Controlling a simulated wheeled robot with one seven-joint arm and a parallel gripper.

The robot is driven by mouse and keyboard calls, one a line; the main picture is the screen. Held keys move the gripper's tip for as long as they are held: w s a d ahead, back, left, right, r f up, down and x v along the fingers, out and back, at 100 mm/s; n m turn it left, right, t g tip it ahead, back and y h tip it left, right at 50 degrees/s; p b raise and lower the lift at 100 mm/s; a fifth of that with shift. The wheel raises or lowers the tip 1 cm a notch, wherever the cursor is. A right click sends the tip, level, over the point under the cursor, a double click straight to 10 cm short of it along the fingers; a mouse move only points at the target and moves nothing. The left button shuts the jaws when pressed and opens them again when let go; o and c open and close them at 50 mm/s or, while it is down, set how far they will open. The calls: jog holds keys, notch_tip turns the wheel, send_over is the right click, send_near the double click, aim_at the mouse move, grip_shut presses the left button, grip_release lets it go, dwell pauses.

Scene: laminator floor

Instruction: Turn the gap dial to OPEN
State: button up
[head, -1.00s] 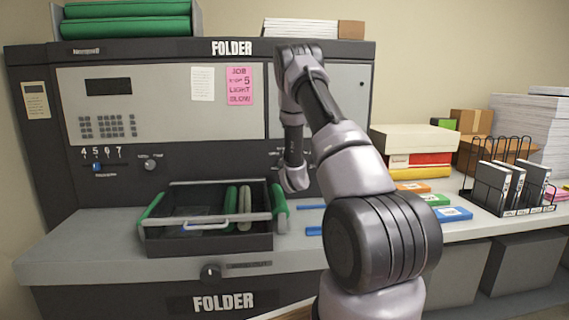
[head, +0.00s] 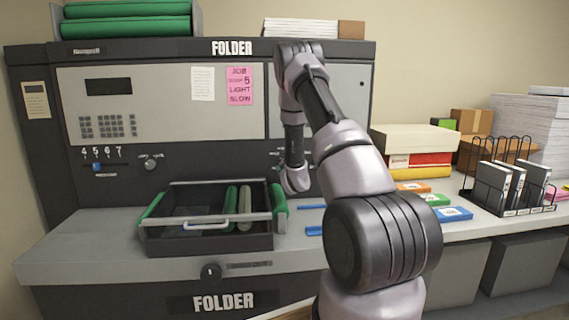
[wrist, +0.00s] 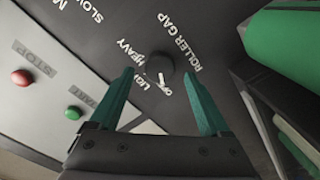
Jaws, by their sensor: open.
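The gap dial (wrist: 160,66) is a small dark round knob on the folder's dark panel, beside the printed words ROLLER GAP. LIGHT, HEAVY and a partly covered label starting with O are printed around it. Its white pointer mark faces the lower side in the wrist view, near the O label; I cannot tell the exact setting. My gripper (wrist: 158,74) is open, with one teal finger on either side of the dial in the picture. No contact is visible. In the head view my arm hides the gripper and the dial.
A red STOP button (wrist: 21,78) and a green button (wrist: 73,113) sit left of my gripper. A green roll (wrist: 285,48) is close at right. In the head view an open tray (head: 205,240) stands in front of the folder (head: 160,90); blue strips lie right of it.

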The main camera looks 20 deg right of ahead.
jog(key=v, duration=0.9)
jog(key=shift+s, duration=0.25)
jog(key=s+a+r+m+g+y, duration=0.1)
jog(key=s+a+r+m+g, duration=0.2)
jog(key=r, duration=0.6)
jog(key=s+a+r+m+g+y, duration=0.1)
jog(key=s+a+r+m, duration=0.4)
jog(key=r, duration=0.4)
jog(key=s+a+r+g+y, duration=0.1)
jog(key=s+a+r+g, duration=0.1)
jog(key=s, duration=0.7)
jog(key=s+a+r+m+g+y, duration=0.1)
jog(key=s+a, duration=0.4)
jog(key=s, duration=0.5)
jog(key=s+a+r+m+g+y, duration=0.1)
jog(key=s+a+r+g+y, duration=0.1)
jog(key=s, duration=0.8)
jog(key=shift+s+a+r+g+y, duration=0.2)
jog(key=shift+a+r+g+y, duration=0.15)
jog(key=shift+a+r, duration=0.35)
